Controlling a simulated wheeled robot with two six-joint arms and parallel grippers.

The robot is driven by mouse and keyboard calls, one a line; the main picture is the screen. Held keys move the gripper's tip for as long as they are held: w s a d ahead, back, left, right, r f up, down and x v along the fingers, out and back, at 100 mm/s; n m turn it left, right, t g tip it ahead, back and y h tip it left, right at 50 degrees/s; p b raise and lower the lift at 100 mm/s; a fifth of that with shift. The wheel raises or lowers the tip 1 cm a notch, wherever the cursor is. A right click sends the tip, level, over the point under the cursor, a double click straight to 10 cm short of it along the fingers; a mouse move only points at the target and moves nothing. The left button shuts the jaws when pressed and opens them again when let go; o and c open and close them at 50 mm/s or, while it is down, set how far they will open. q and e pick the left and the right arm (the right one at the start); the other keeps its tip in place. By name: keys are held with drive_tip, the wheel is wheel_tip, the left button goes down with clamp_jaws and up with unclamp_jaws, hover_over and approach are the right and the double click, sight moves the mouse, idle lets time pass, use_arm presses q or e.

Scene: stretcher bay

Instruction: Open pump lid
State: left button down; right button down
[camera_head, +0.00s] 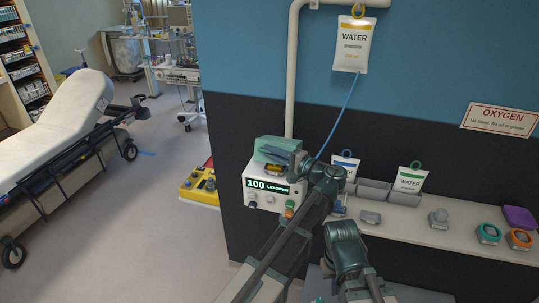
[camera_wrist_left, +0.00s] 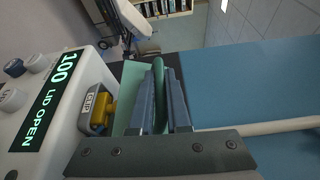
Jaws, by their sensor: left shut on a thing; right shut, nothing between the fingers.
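The white pump (camera_head: 262,205) stands at the left end of the shelf, its display (camera_head: 268,187) reading "100 LID OPEN". Its pale green lid (camera_head: 274,143) stands raised at the top. My left gripper (camera_head: 294,162) is at the lid. In the left wrist view its fingers (camera_wrist_left: 164,100) are shut on a green handle (camera_wrist_left: 158,75) beside the pale lid panel (camera_wrist_left: 131,85). A grey clip marked "CLIP" (camera_wrist_left: 97,108) with a yellow part sits between display and lid. My right gripper (camera_head: 341,230) is low, right of the left arm, shut and empty; its fingertips are hard to make out.
A water bag (camera_head: 350,48) hangs on the wall above, with a blue tube running down. Water pouches (camera_head: 409,180), grey bins (camera_head: 374,190) and round orange and green items (camera_head: 518,238) are along the shelf (camera_head: 450,237).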

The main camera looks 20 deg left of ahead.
sight(276, 142)
use_arm(q)
drive_tip(key=w+r+m+p, duration=0.1)
drive_tip(key=w+r+p, duration=0.1)
drive_tip(key=w+r+m+h+p, duration=0.1)
drive_tip(key=w+r+p, duration=0.1)
drive_tip(key=w+p, duration=0.1)
drive_tip(key=shift+d+r+p, duration=0.15)
drive_tip(key=shift+r+p, duration=0.1)
drive_tip(key=shift+p, duration=0.05)
drive_tip(key=shift+g, duration=0.4)
drive_tip(key=w, duration=0.2)
drive_tip(key=w+r+p, duration=0.1)
drive_tip(key=w, duration=0.2)
drive_tip(key=shift+w+r, duration=0.1)
drive_tip(key=shift+r, duration=0.1)
drive_tip(key=shift+w+d+r+p, duration=0.15)
drive_tip(key=shift+w+p, duration=0.25)
drive_tip(key=shift+w, duration=0.9)
drive_tip(key=c, duration=0.9)
unclamp_jaws()
